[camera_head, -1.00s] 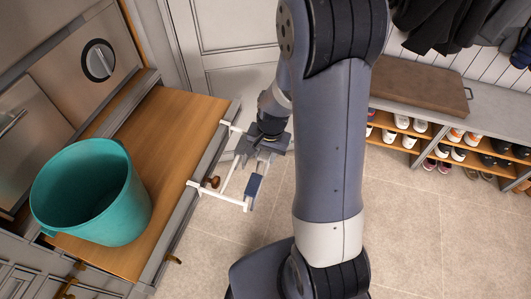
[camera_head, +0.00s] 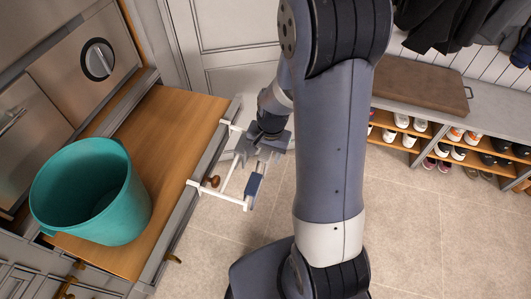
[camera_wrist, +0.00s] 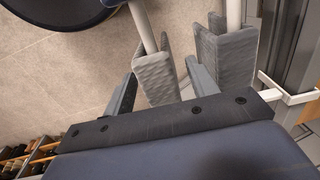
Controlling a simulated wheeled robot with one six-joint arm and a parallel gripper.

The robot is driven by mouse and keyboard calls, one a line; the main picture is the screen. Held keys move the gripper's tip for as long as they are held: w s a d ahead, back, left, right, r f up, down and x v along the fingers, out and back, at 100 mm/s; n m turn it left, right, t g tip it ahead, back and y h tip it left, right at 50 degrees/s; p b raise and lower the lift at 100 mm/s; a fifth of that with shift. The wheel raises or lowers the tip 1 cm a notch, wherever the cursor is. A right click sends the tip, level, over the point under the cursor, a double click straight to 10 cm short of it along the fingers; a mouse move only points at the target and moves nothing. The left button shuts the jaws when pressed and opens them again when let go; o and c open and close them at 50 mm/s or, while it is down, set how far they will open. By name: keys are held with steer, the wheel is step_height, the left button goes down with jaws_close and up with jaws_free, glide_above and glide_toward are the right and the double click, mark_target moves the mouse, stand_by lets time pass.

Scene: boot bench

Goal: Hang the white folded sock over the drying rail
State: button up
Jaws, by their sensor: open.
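The drying rail (camera_head: 232,203) is a white frame of bars sticking out from the cabinet. In the wrist view, a grey-looking folded sock (camera_wrist: 155,78) straddles the left bar (camera_wrist: 142,22), its two halves hanging on either side. It shows blue-grey in the head view (camera_head: 254,186). A second grey folded piece (camera_wrist: 228,55) hangs over the right bar. Both look grey here, so I cannot tell by colour which is the white one. My gripper (camera_wrist: 160,88) is open, one finger on each side of the left sock. Whether the fingers touch it is unclear.
A teal bucket (camera_head: 92,195) stands on the wooden counter (camera_head: 180,115) left of the rail. A brown knob (camera_head: 212,181) sits beside the bars. A bench with shoe shelves (camera_head: 440,135) is at the right. The tiled floor between is clear.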

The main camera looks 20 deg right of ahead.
steer(key=r, duration=0.3)
steer(key=r+p, duration=0.1)
steer(key=r, duration=0.2)
steer(key=d+r, duration=0.1)
steer(key=r, duration=0.3)
steer(key=shift+s, duration=0.35)
steer(key=shift+f, duration=0.1)
steer(key=f, duration=0.3)
steer(key=f+b, duration=0.1)
steer(key=f, duration=0.3)
steer(key=a+f, duration=0.1)
steer(key=f, duration=0.2)
steer(key=shift+w+f, duration=0.25)
steer(key=shift+w, duration=0.05)
steer(key=shift+r+p, duration=0.35)
steer(key=shift+r, duration=0.25)
